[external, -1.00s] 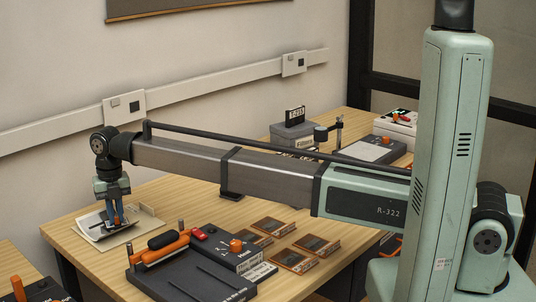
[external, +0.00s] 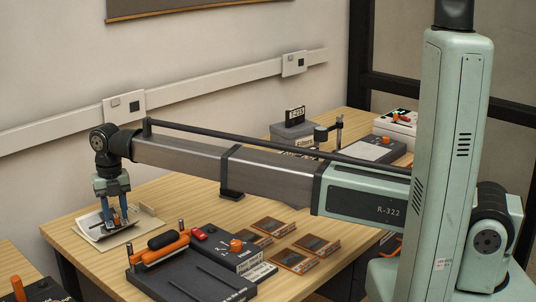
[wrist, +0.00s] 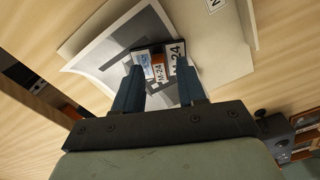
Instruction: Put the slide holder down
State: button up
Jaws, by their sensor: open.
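The slide holder (wrist: 157,64) is a small dark piece with white labels and an orange patch. In the wrist view it lies between the fingers of my gripper (wrist: 159,80), over a printed sheet (wrist: 100,62). The blue fingers are spread, one on each side of it. In the external view my gripper (external: 113,220) points straight down, low over the papers at the left end of the table. There the holder is mostly hidden by the fingers. I cannot tell whether a finger still touches it.
The sheet lies on a beige folder or board (wrist: 215,50) on the wooden table (external: 175,200). A dark device with an orange roller (external: 165,254) stands to the right of my gripper. Several framed slides (external: 292,261) lie farther right. Bare wood surrounds the folder.

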aim_at(116, 215)
notch_tip(116, 215, up, 11)
jog(key=shift+r, duration=0.2)
dwell(0.6)
